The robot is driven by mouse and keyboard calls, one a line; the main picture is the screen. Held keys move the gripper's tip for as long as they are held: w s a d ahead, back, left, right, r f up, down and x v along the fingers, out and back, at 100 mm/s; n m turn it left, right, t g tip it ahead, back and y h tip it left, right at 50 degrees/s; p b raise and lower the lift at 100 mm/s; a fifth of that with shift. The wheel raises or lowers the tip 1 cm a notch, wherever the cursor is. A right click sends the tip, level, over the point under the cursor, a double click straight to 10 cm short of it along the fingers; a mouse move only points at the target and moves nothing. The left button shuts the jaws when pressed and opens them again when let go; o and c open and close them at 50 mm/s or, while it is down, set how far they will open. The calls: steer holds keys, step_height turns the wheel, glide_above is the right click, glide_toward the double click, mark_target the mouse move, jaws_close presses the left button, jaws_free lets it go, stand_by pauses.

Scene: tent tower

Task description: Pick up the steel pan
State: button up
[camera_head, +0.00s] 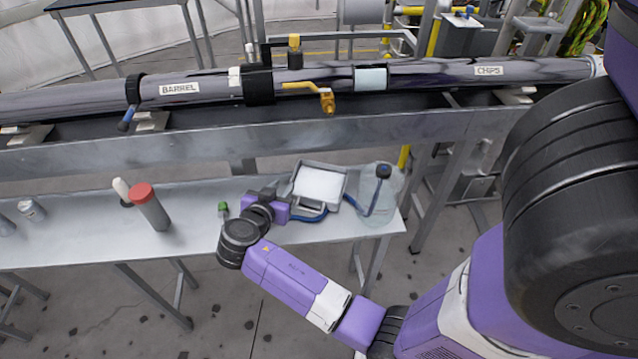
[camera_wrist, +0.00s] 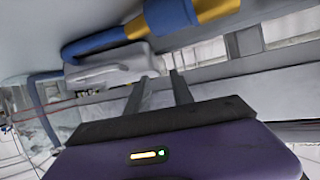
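What looks like the steel pan (camera_head: 340,205), a shallow rectangular metal pan with white contents, sits toward the right end of the lower table. My gripper (camera_wrist: 160,78) shows two fingers spread apart with a gap between them, and nothing is visibly held. In the head view its purple body is just left of the pan, close to it; the fingers are hidden there. In the wrist view a pale grey shape (camera_wrist: 112,68) lies just beyond the fingers; I cannot tell whether it is the pan.
A blue hose (camera_head: 308,217) curves by the pan's front; it has a yellow fitting in the wrist view (camera_wrist: 218,9). A clear jug with a dark cap (camera_head: 383,171) stands right of the pan. A red-capped grey cylinder (camera_head: 152,209) stands left. A long pipe (camera_head: 210,87) runs above.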

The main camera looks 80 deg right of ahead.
mark_target(292, 178)
steer(key=x, duration=0.5)
steer(key=p+x, duration=0.1)
steer(key=x, duration=0.1)
steer(key=shift+s+d+f, duration=0.15)
steer(key=shift+s+d, duration=0.1)
steer(key=shift+s, duration=0.05)
steer(key=shift+c, duration=0.2)
jaws_close()
stand_by(1.0)
